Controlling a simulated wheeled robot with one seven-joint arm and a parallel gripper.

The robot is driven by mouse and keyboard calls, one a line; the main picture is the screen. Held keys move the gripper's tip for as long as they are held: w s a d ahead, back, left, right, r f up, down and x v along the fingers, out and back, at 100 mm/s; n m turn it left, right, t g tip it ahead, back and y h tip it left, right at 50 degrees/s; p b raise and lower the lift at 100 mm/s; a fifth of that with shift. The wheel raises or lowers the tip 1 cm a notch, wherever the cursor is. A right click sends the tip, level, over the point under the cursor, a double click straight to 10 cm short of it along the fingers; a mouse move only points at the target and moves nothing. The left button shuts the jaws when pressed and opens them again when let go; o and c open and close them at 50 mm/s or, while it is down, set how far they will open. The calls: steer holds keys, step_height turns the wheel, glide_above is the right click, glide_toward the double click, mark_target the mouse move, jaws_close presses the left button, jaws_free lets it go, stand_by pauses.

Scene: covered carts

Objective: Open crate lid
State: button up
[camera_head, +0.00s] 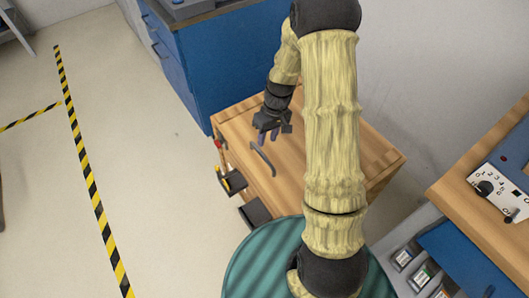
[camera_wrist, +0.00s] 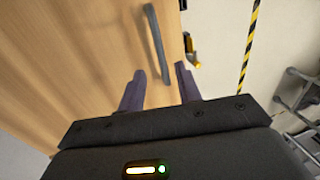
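The wooden crate lid (camera_head: 288,186) lies flat on top of the cart and looks closed. Its grey bar handle (camera_head: 262,158) is near the left edge. The handle also shows in the wrist view (camera_wrist: 156,42), running away from me over the wood. My gripper (camera_head: 269,135) is above the lid, just beyond the handle in the head view. In the wrist view my gripper (camera_wrist: 160,68) is open, and the near end of the handle appears between its two fingers. Whether the fingers are level with the handle or above it, I cannot tell. My arm hides part of the lid.
A blue cabinet (camera_head: 215,60) stands behind the crate. Tools with yellow parts (camera_head: 232,181) hang on the crate's left side. A wooden-topped bench with a control panel (camera_head: 497,193) is at the right.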

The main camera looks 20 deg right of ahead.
mark_target(263, 155)
steer(key=f, duration=0.2)
steer(key=a+f+b, duration=0.1)
steer(key=f, duration=0.4)
steer(key=shift+s+a, duration=0.15)
steer(key=shift+s, duration=0.05)
jaws_close()
